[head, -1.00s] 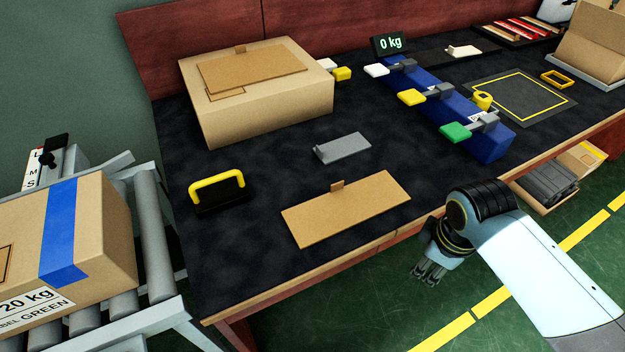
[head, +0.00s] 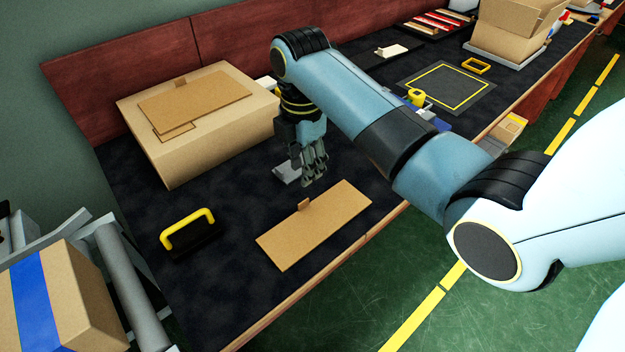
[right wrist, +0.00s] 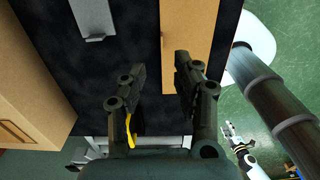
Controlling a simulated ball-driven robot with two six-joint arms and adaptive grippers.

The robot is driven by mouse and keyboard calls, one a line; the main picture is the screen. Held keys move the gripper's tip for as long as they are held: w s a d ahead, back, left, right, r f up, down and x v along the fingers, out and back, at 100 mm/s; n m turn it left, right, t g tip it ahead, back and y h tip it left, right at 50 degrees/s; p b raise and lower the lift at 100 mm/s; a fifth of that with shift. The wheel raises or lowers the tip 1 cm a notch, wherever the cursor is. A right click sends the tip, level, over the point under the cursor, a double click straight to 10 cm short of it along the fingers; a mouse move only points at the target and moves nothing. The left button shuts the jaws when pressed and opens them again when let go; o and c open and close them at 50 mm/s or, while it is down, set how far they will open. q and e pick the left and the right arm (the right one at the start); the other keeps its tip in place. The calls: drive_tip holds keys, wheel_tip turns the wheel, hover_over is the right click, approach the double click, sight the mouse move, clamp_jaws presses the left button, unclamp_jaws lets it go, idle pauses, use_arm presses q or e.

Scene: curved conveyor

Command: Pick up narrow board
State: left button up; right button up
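The narrow board (head: 318,228) is a flat brown cardboard piece with a small upright tab. It lies on the dark table top near the front edge. My right gripper (head: 315,180) points down just behind the board, near its tab, apart from it. In the right wrist view the gripper (right wrist: 156,72) has its fingers spread, with nothing between them. The board (right wrist: 186,22) shows there beside the right-hand finger, partly covered by it.
A large carton (head: 225,140) with a wider cardboard piece (head: 195,100) on top stands behind left. A yellow-handled tool (head: 188,232) lies left of the board. A grey plate (head: 284,174) is partly hidden behind my gripper. A roller conveyor (head: 125,270) with a blue-taped carton (head: 75,300) is at left.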

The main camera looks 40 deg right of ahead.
sight(317, 218)
wheel_tip(317, 218, down, 4)
drive_tip(key=shift+s+a+f+b, duration=0.15)
drive_tip(key=shift+f+b, duration=0.1)
drive_tip(key=shift+f, duration=1.1)
drive_tip(key=shift+a+f+b, duration=0.15)
drive_tip(key=shift+f+b, duration=0.1)
drive_tip(key=shift+f, duration=1.1)
clamp_jaws()
